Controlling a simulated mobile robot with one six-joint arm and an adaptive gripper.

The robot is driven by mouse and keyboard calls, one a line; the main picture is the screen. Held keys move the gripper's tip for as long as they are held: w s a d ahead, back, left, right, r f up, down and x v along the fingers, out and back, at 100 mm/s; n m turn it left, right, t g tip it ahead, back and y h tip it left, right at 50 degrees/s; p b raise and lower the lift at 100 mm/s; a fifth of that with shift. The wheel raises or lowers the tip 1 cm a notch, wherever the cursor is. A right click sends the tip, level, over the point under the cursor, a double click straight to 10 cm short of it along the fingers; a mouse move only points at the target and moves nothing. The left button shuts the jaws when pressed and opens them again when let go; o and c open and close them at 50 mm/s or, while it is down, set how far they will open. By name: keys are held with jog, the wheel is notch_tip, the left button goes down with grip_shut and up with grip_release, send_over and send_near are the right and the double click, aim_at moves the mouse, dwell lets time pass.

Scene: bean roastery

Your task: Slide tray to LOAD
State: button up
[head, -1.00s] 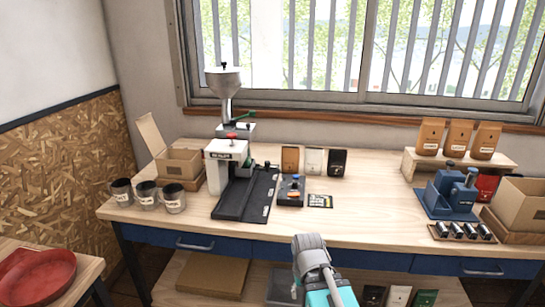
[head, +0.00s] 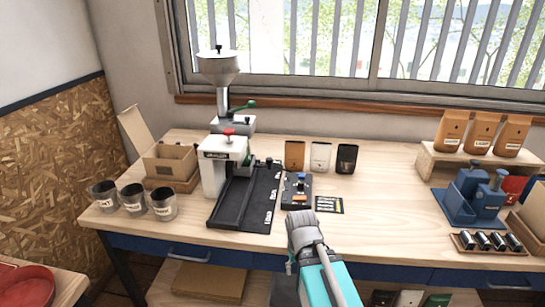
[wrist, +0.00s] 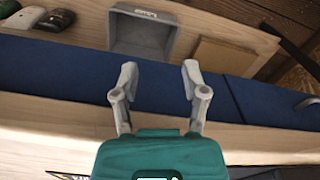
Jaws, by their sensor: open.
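A white machine (head: 214,170) with a metal hopper (head: 218,64), a red knob and a green-handled lever stands left of the middle of the bench in the head view. A long dark track (head: 235,216) with small white labels runs from it toward the front edge. The labels are too small to read, and I cannot clearly tell the tray apart from the track. My gripper (wrist: 158,75) is open and empty in the wrist view, over the bench's blue front. In the head view, my arm is at the front edge, right of the track and apart from it; its fingers are hidden.
A dark control box (head: 297,192) and a black card (head: 329,204) lie right of the track. Three pouches (head: 321,157) stand behind. A blue fixture (head: 471,199) is at right. Bare bench lies between.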

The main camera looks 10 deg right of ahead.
jog(key=shift+w+a, duration=0.1)
jog(key=shift+a, duration=0.15)
